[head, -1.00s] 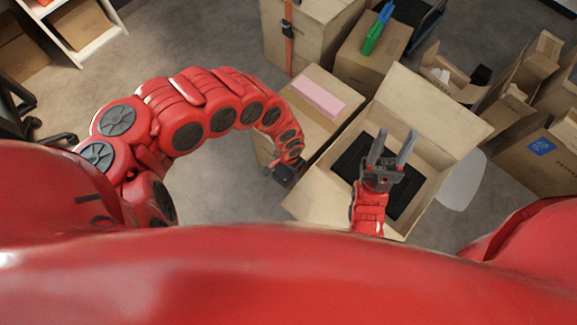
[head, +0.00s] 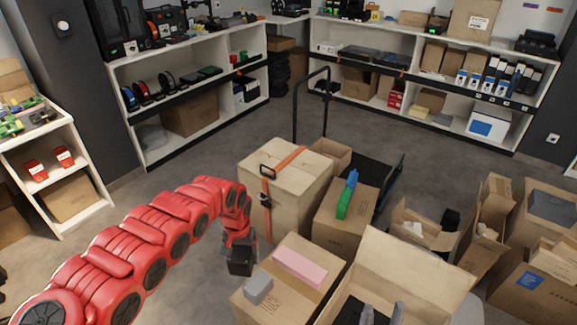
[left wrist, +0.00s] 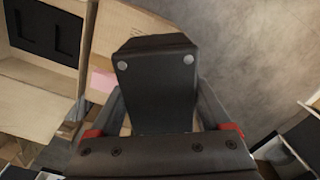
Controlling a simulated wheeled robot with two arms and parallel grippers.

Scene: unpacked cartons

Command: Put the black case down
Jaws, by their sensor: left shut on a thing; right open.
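My left gripper (head: 239,250) is shut on the black case (head: 240,266), which hangs below it, left of the carton with the pink block. The case fills the middle of the left wrist view (left wrist: 156,82), between the two fingers; two light round dots show on its face. It appears clear of the carton in the head view, though the gap is hard to judge.
A closed carton (head: 317,255) bears a pink block (head: 300,267) and a grey block (head: 258,289). Behind stand a strapped carton (head: 290,180) and a carton (head: 340,222) with green and blue items. More cartons stand at right. Grey floor (head: 180,178) is clear toward the shelves.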

